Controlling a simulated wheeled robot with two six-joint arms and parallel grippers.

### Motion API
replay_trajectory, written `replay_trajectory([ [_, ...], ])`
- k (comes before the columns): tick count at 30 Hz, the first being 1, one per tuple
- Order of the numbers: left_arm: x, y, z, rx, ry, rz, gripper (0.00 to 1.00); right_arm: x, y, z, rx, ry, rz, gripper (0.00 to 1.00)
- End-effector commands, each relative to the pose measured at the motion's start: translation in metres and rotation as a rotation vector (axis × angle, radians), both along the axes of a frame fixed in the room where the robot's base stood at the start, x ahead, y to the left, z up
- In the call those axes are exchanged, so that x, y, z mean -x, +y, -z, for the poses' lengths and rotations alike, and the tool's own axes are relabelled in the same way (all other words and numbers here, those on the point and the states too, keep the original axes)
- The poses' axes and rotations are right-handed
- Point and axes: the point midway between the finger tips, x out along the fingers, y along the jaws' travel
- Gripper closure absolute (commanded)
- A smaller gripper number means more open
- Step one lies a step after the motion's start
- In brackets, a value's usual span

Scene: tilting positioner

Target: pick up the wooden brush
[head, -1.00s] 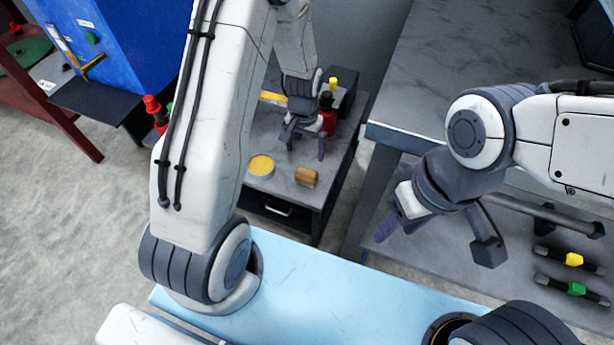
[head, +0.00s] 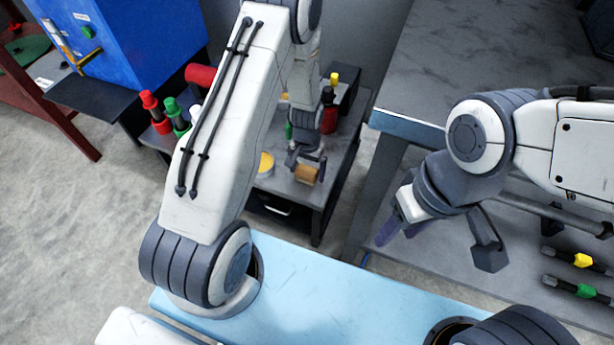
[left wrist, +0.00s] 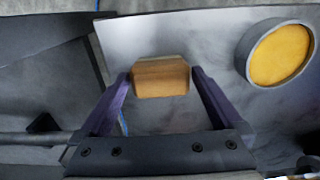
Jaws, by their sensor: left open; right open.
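The wooden brush (head: 306,174) is a small brown block on the grey top of a low cabinet in the head view. In the left wrist view the brush (left wrist: 160,77) shows between the fingertips of my left gripper (left wrist: 160,76), with a finger close by each side. The fingers are open; whether they touch the brush I cannot tell. In the head view my left gripper (head: 307,163) is at the brush and partly covers it. My right gripper (head: 436,246) is open and empty, away to the right near the workbench.
A round yellow-filled tin (left wrist: 280,54) stands right of the brush in the left wrist view; it also shows in the head view (head: 265,164). A dark red bottle (head: 329,118) stands behind my left gripper. Red and green bottles (head: 176,116) stand at the cabinet's left.

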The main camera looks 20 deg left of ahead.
Motion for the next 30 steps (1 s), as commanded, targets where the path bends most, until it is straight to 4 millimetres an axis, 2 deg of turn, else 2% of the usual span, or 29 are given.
replay_trajectory([
  [7, -0.001, 0.000, 0.004, 0.000, -0.003, 0.000, 0.00, 0.000, 0.000, 0.001, 0.000, 0.000, 0.000, 0.50],
  [8, -0.001, 0.000, 0.004, 0.000, -0.002, 0.000, 0.08, 0.000, 0.000, 0.001, 0.000, 0.000, 0.000, 0.50],
  [9, -0.001, 0.000, 0.004, 0.000, -0.002, 0.000, 0.23, 0.000, 0.000, 0.001, 0.000, 0.000, 0.000, 0.50],
  [14, -0.001, 0.000, 0.003, 0.000, -0.002, 0.000, 0.84, 0.000, 0.000, 0.001, 0.000, 0.000, 0.000, 0.50],
  [20, -0.001, 0.000, 0.002, 0.000, -0.002, 0.000, 0.84, 0.000, 0.000, 0.000, 0.000, 0.000, 0.000, 0.50],
  [23, -0.001, 0.000, -0.007, 0.000, -0.003, 0.000, 0.84, 0.000, 0.000, -0.003, 0.000, 0.000, 0.000, 0.50],
  [30, -0.001, 0.000, -0.055, 0.000, -0.006, 0.000, 0.84, 0.000, 0.000, -0.019, 0.000, 0.000, 0.000, 0.50],
])
